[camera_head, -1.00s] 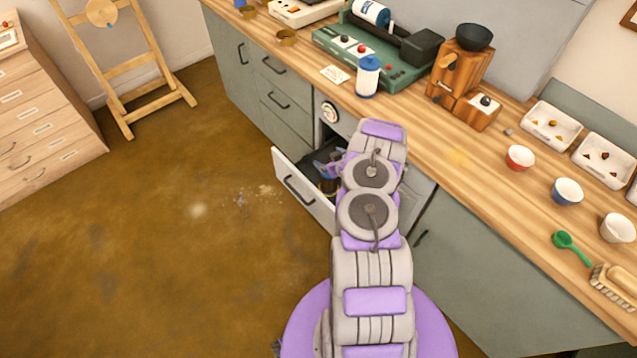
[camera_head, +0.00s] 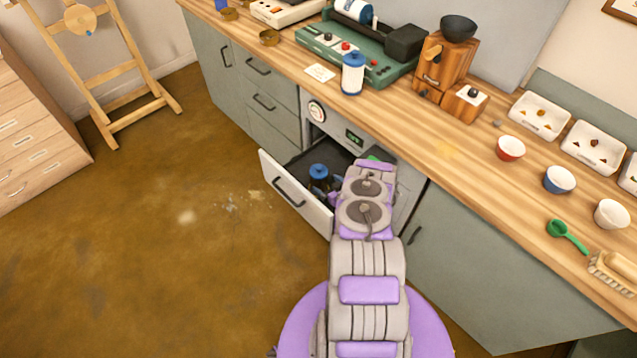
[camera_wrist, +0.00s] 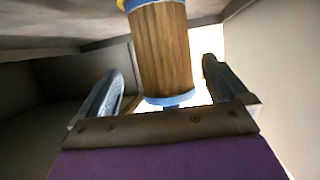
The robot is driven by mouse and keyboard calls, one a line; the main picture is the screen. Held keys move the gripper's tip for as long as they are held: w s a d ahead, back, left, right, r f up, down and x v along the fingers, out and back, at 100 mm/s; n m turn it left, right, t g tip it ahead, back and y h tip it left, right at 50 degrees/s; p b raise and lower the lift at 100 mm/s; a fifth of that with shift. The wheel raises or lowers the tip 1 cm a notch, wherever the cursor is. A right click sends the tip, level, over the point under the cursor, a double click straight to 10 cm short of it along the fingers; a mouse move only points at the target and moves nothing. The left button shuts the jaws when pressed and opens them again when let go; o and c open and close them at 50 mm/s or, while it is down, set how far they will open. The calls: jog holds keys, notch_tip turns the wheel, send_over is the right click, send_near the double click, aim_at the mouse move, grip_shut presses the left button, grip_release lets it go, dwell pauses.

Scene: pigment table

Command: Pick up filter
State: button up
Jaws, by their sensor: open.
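A brown, ribbed cylinder with blue ends, which looks like the filter (camera_wrist: 164,50), stands out between the fingers of my gripper (camera_wrist: 162,78) in the wrist view. The fingers are apart, one on each side, with gaps showing, so I see no grip on it. Its top runs out of the picture. In the head view the blue-topped filter (camera_head: 318,171) is upright in the open drawer (camera_head: 289,199). My arm hides most of the gripper there, just right of the filter.
The drawer's walls (camera_wrist: 285,75) stand close around the gripper. The wooden worktop (camera_head: 410,118) above holds a blue-lidded jar (camera_head: 353,75), a green machine (camera_head: 325,45), a wooden grinder (camera_head: 440,70) and small bowls.

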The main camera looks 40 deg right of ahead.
jog(key=shift+x, duration=0.95)
jog(key=b+x, duration=0.2)
jog(key=x, duration=0.3)
jog(key=shift+w+a+r+b, duration=0.1)
jog(key=shift+a+r+b, duration=0.1)
jog(key=shift+b, duration=0.15)
jog(key=c, duration=1.1)
